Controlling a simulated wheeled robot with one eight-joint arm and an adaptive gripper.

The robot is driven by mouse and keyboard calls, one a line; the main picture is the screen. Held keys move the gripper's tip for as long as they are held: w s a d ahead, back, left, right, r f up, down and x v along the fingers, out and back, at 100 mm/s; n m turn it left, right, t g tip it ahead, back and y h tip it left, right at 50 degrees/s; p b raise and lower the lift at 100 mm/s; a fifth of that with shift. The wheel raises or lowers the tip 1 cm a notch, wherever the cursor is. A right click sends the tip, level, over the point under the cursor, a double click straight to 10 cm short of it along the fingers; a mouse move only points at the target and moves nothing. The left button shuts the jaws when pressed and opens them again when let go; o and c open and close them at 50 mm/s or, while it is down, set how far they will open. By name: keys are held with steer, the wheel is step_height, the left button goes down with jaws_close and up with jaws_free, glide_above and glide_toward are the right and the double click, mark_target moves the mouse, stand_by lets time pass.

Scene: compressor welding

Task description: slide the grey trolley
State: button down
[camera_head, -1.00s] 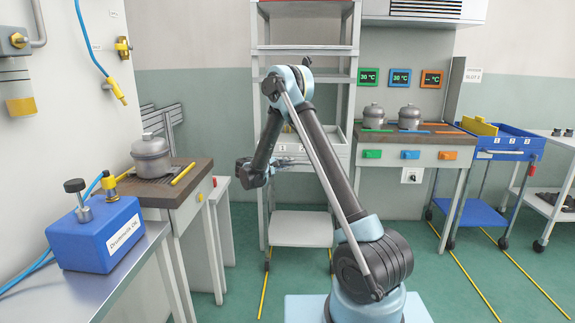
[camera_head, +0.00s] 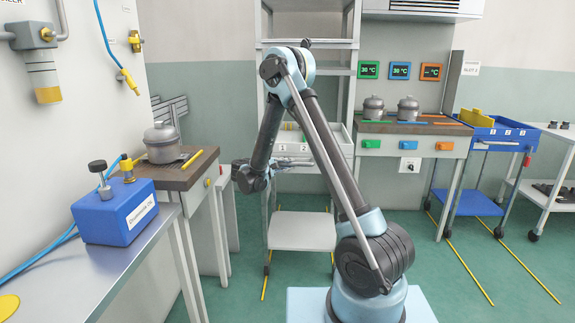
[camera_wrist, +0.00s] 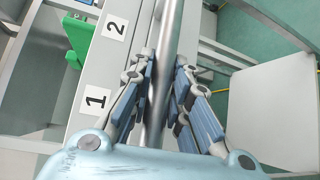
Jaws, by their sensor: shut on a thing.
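The grey trolley (camera_head: 302,231) stands in front of the tall rack, left of my arm's base, with a white lower shelf and a tray top marked 1 and 2. My gripper (camera_head: 246,174) is at its near side, partly hidden by my arm. In the wrist view my gripper (camera_wrist: 162,85) is shut on the trolley's round metal handle bar (camera_wrist: 170,30), with a finger on each side. The number labels (camera_wrist: 96,98) and a green piece (camera_wrist: 80,38) show on the trolley top beside the bar.
A workbench with a grey compressor (camera_head: 162,144) and a blue box (camera_head: 115,211) stand at left. The tall rack (camera_head: 258,95) is behind the trolley. A blue trolley (camera_head: 478,203) stands at right. Yellow lines (camera_head: 462,262) mark the green floor, which is clear in front.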

steer(key=shift+s+f, duration=0.1)
steer(key=shift+s, duration=0.55)
steer(key=c, duration=1.5)
jaws_free()
steer(key=shift+a, duration=0.1)
steer(key=v, duration=1.1)
steer(key=shift+s+a, duration=0.2)
steer(key=shift+a, duration=0.15)
